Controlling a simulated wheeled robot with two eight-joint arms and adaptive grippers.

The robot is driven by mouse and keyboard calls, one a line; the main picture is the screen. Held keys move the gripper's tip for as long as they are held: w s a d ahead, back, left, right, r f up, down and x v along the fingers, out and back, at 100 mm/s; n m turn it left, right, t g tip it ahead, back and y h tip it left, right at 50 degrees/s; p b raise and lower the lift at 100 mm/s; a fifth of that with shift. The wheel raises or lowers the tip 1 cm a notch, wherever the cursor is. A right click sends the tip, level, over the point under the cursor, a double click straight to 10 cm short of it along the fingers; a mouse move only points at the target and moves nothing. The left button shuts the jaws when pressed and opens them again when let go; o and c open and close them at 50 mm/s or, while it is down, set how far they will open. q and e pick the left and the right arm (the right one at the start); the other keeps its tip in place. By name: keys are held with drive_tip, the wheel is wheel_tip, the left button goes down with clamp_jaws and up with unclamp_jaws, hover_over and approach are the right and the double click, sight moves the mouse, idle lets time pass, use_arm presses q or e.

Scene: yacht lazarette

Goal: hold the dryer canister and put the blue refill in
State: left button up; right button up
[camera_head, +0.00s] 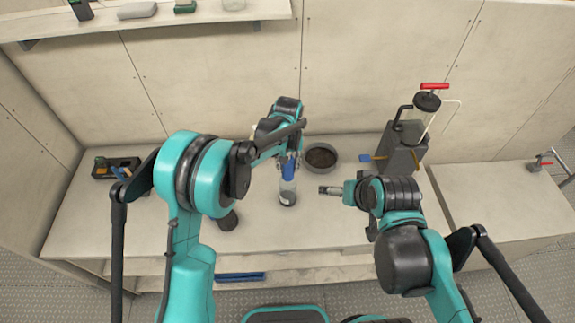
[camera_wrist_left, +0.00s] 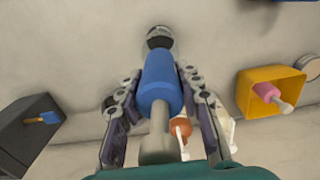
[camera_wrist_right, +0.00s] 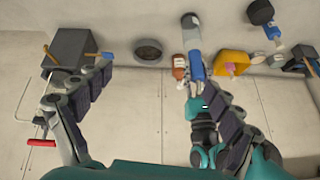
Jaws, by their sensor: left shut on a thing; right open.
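The blue refill (camera_head: 288,169) is a blue cylinder with a grey stem. It also shows in the left wrist view (camera_wrist_left: 163,85), clamped between both fingers of my left gripper (camera_wrist_left: 160,95), and in the right wrist view (camera_wrist_right: 195,66). The dryer canister (camera_head: 288,188) is a clear cylinder with a dark end, standing on the counter directly below the refill. It also shows in the right wrist view (camera_wrist_right: 191,32). The refill lines up with the canister's top; I cannot tell whether its lower end is inside. My right gripper (camera_head: 328,190) is open and empty, right of the canister.
A dark round bowl (camera_head: 320,157) stands just behind the canister. A grey box (camera_head: 401,152) with a red-handled pump is at the right. A black tray (camera_head: 118,163) lies far left, and a dark cylinder (camera_head: 228,220) near the front. A yellow container (camera_wrist_left: 262,82) shows beside my left gripper.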

drive_tip(key=w+a+f+m+g+y, duration=0.25)
drive_tip(key=w+f+m, duration=0.25)
drive_tip(key=w, duration=0.5)
drive_tip(key=w+a+f+m+g+y, duration=0.15)
drive_tip(key=w+f+m+y, duration=0.3)
drive_tip(key=w, duration=0.55)
drive_tip(key=m+g+y, duration=0.3)
drive_tip(key=m+y, duration=0.1)
drive_tip(key=m, duration=0.3)
approach(290, 195)
drive_tip(key=w+f, duration=0.2)
drive_tip(key=f, duration=0.1)
drive_tip(key=w+f, duration=0.1)
drive_tip(key=shift+w+d+f, duration=0.15)
drive_tip(key=shift+d+f, duration=0.25)
drive_tip(key=shift+s+a+f+y, duration=0.15)
drive_tip(key=shift+s+f+y, duration=0.15)
drive_tip(key=shift+f, duration=0.15)
drive_tip(key=x, duration=0.9)
drive_tip(key=shift+w+a+f, duration=0.15)
drive_tip(key=shift+w+a, duration=0.05)
drive_tip(key=shift+a, duration=0.15)
drive_tip(key=c, duration=1.4)
